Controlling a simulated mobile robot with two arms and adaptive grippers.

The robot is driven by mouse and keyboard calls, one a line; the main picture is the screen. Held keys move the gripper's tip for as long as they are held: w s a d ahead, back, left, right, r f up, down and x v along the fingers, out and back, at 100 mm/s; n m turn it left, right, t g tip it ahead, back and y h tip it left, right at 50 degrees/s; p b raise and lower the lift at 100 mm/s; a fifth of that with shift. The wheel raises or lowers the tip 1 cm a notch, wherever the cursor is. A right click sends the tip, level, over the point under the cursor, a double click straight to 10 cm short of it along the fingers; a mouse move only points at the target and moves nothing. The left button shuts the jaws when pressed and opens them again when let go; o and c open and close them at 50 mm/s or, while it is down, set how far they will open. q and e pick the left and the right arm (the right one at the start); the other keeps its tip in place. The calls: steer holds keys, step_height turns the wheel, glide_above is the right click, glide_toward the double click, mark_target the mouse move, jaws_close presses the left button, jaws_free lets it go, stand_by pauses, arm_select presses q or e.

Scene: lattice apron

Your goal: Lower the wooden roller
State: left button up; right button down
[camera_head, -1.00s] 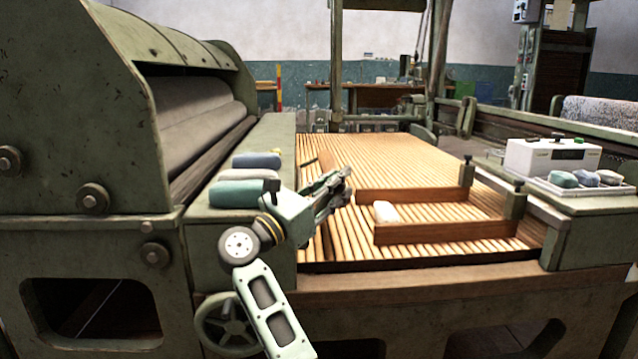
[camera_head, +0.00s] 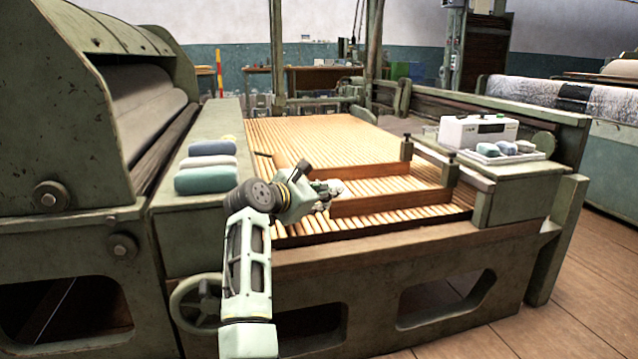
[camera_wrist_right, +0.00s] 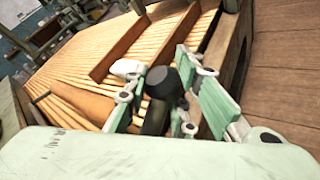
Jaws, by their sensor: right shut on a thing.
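The wooden roller (camera_head: 279,160) is a brown cylinder with a thin handle at its far end. It lies at an angle over the slatted bed (camera_head: 310,135), and my arm hides its near part. In the right wrist view the roller (camera_wrist_right: 80,106) runs in behind my fingers. My right gripper (camera_head: 328,192) is low over the bed's front left part, shut on the roller; the grip itself is largely hidden. Between its fingers (camera_wrist_right: 165,90) a dark rounded part shows. I cannot tell whether the roller touches the slats. My left gripper is not in view.
Two wooden bars (camera_head: 390,201) cross the bed, with a white bundle (camera_wrist_right: 128,68) by them. Rolled cloths (camera_head: 207,179) lie on the green ledge at left. A white box (camera_head: 477,131) and a tray (camera_head: 535,156) stand at right. The floor at right is clear.

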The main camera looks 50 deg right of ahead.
steer(key=shift+w+f+y, duration=0.1)
steer(key=shift+f+y, duration=0.2)
steer(key=shift+f, duration=0.2)
steer(key=c, duration=1.9)
jaws_free()
steer(key=shift+c, duration=0.2)
steer(key=o, duration=0.4)
steer(key=shift+w+f, duration=0.1)
steer(key=shift+w, duration=0.05)
steer(key=shift+c, duration=0.2)
steer(key=shift+a, duration=0.1)
steer(key=v, duration=0.7)
steer(key=shift+a, duration=0.15)
